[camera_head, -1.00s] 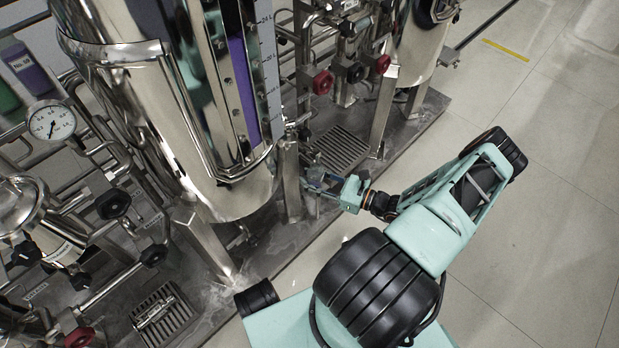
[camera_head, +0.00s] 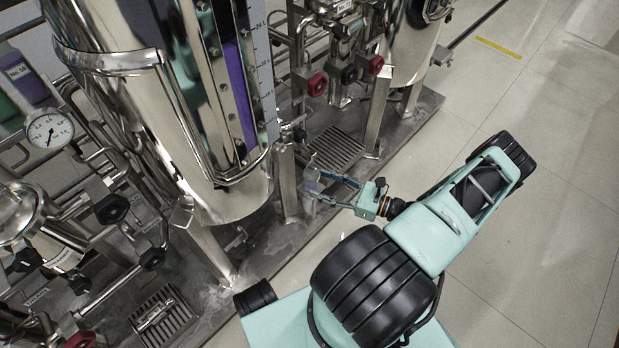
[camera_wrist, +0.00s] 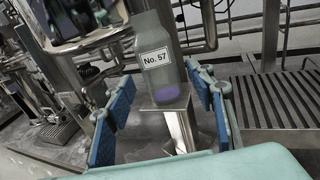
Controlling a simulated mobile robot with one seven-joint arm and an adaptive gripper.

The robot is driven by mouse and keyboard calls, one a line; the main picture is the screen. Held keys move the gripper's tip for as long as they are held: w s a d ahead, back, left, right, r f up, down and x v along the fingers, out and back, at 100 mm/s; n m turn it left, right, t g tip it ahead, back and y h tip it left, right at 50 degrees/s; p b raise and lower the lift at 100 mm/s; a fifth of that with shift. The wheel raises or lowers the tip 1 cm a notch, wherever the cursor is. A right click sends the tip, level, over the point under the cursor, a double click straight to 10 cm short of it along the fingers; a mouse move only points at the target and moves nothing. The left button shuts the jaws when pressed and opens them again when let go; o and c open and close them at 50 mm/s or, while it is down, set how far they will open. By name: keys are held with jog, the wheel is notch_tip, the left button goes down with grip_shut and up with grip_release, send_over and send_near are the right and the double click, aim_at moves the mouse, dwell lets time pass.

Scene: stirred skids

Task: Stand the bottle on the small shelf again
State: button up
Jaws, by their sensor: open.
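The bottle (camera_wrist: 163,72) is grey and translucent with a "No. 57" label and a little purple liquid at its bottom.
A tall steel tank (camera_head: 170,120) stands close left of the bottle, with a steel leg (camera_head: 288,180) near it. Valves with red handwheels (camera_head: 317,84) and pipes are behind. A floor grate (camera_head: 335,150) lies beyond. The tiled floor (camera_head: 560,140) on the right is clear.

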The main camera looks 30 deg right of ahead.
jog(key=v, duration=0.6)
jog(key=shift+p, duration=0.3)
jog(key=shift+a, duration=0.1)
